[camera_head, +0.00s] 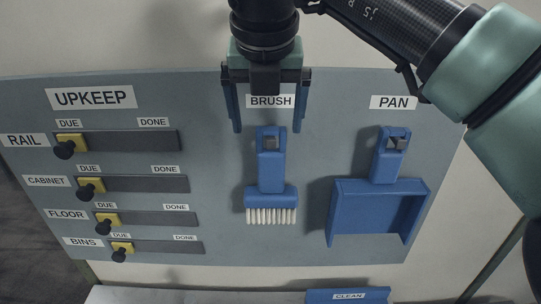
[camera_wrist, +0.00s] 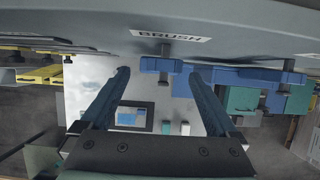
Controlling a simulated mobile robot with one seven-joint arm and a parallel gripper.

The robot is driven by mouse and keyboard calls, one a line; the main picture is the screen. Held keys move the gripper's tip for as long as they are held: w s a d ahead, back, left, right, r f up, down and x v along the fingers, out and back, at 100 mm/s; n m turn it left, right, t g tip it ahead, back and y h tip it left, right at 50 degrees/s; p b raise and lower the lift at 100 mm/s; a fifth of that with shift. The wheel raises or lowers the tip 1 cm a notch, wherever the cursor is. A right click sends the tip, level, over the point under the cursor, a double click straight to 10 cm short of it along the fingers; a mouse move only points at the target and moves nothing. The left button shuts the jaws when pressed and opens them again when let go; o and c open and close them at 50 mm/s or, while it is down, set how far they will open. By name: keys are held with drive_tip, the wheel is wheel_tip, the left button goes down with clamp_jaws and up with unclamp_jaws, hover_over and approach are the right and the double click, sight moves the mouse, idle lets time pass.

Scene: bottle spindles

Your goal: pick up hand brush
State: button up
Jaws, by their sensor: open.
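The hand brush (camera_head: 271,172) is blue with white bristles pointing down. It hangs upright on the grey board under the BRUSH label, from a peg through its handle's top opening. My gripper (camera_head: 267,129) is open and empty, pointing down, with its blue fingertips to either side of the handle's top in the head view. How far it is from the board is hard to tell there. In the wrist view the brush (camera_wrist: 162,65) shows end-on as a small blue shape just beyond and between the two fingertips (camera_wrist: 160,73).
A blue dustpan (camera_head: 375,207) hangs to the right of the brush under the PAN label. Several sliders with yellow blocks and black knobs, such as the RAIL slider (camera_head: 70,145), are on the left of the board (camera_head: 222,215). A blue CLEAN bin (camera_head: 348,295) is below.

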sight(271, 137)
drive_tip(key=shift+x, duration=0.85)
drive_tip(key=p+x, duration=0.2)
drive_tip(key=x, duration=0.1)
drive_tip(key=p+x, duration=0.1)
drive_tip(key=shift+s+d+f, duration=0.1)
drive_tip(key=shift+d+f, duration=0.1)
drive_tip(key=shift+d, duration=0.1)
drive_tip(key=shift+f+p, duration=0.3)
drive_tip(key=shift+f, duration=0.2)
drive_tip(key=c, duration=1.5)
drive_tip(key=shift+o, duration=0.2)
drive_tip(key=shift+r, duration=0.1)
